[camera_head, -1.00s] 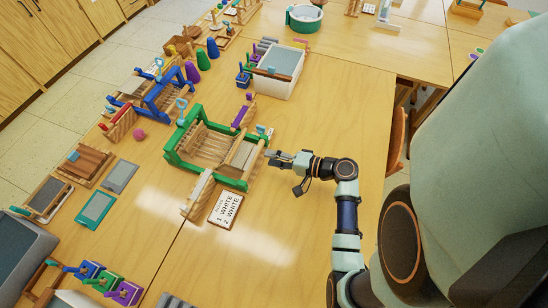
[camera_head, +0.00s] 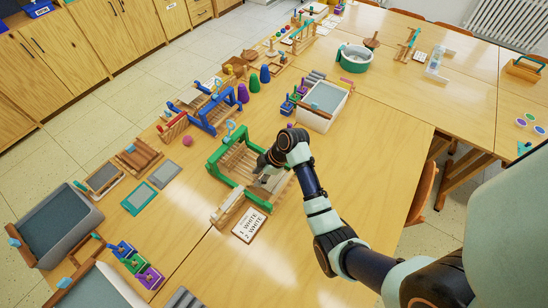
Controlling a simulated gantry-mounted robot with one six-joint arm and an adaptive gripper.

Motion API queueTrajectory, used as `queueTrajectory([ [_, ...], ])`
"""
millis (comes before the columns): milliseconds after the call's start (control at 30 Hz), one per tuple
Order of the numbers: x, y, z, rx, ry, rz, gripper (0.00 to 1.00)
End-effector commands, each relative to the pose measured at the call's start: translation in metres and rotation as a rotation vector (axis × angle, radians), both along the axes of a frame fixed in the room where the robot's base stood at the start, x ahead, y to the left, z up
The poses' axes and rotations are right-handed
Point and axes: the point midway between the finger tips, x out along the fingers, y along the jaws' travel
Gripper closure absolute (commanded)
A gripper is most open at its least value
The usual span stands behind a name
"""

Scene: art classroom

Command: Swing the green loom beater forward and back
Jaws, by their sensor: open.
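The green loom (camera_head: 216,163) stands on the wooden table near the middle of the head view. It has a green frame with a wooden slatted middle and pale threads. My gripper (camera_head: 262,178) is over the right part of the loom, with my wrist partly covering the loom's right side and far corner. The gripper is open; its fingertips are small and partly hidden, and I cannot tell whether they touch the beater. Which green bar is the beater is hard to tell at this size.
A card reading WHITE (camera_head: 249,225) lies in front of the loom. A blue loom (camera_head: 212,116) stands behind it, near a pink ball (camera_head: 187,141). A white bin (camera_head: 322,107) stands at the back right. The table right of my arm is clear.

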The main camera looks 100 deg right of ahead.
Motion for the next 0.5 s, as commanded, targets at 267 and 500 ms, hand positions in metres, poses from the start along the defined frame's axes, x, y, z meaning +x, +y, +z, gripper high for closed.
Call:
queueTrajectory([
  [267,-0.054,-0.041,0.050,-0.133,0.437,0.674,0.59],
  [500,-0.065,-0.045,0.050,-0.129,0.497,0.799,0.59],
])
